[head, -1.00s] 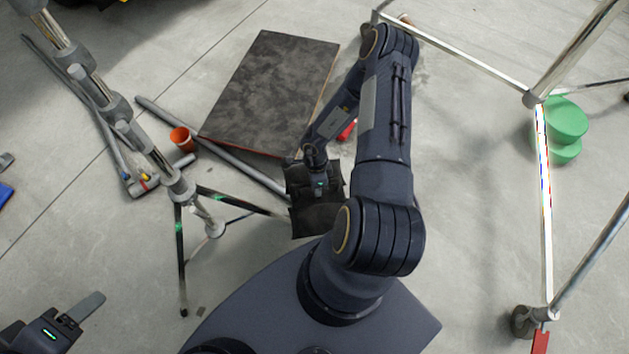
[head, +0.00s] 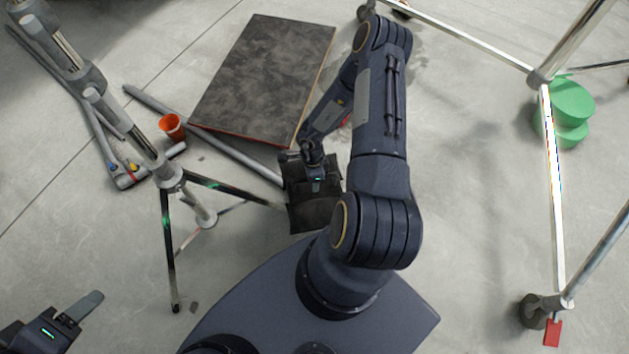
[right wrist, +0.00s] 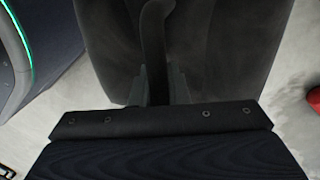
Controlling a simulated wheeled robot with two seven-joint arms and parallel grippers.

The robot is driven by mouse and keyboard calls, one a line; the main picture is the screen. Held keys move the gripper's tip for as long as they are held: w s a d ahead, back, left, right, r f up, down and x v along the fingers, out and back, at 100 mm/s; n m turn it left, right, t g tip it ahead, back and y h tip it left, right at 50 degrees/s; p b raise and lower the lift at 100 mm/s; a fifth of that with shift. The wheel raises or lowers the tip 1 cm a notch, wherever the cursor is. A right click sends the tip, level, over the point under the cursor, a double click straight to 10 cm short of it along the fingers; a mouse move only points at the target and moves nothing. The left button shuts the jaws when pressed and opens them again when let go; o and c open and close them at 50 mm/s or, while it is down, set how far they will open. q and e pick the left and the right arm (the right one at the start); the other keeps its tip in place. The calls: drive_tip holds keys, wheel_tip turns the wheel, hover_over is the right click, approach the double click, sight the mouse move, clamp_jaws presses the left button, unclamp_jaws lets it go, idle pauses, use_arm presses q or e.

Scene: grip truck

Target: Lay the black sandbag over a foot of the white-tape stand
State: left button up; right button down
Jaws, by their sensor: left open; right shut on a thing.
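My right gripper (head: 315,182) is shut on the black sandbag (head: 316,214), which hangs under it in front of my base. In the right wrist view the dark sandbag (right wrist: 225,50) fills the upper middle, its strap running up between the jaws. A silver stand (head: 172,178) stands to the left on spread legs. One leg (head: 235,192) reaches right, its end close to the sandbag's left edge; contact cannot be told. Green marks show on two legs; I cannot make out white tape clearly. My left gripper (head: 78,312) is open and empty at the bottom left.
A dark flat board (head: 265,75) lies behind the sandbag. A grey pipe (head: 235,155) and an orange cup (head: 172,126) lie behind the stand. A metal frame on casters (head: 553,190) and green round things (head: 572,100) are at the right. Floor between sandbag and frame is clear.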

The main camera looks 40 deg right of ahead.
sight(315, 194)
drive_tip(key=shift+f+b, duration=2.45)
drive_tip(key=shift+f, duration=0.1)
drive_tip(key=shift+f+b, duration=1.25)
drive_tip(key=shift+f, duration=0.85)
drive_tip(key=c, duration=1.3)
unclamp_jaws()
drive_tip(key=r+p, duration=0.1)
drive_tip(key=r, duration=0.1)
drive_tip(key=w+r+p, duration=0.1)
drive_tip(key=r, duration=0.2)
drive_tip(key=d+r+p, duration=0.1)
drive_tip(key=r+p, duration=0.1)
drive_tip(key=shift+w+r, duration=0.15)
drive_tip(key=shift+r, duration=0.2)
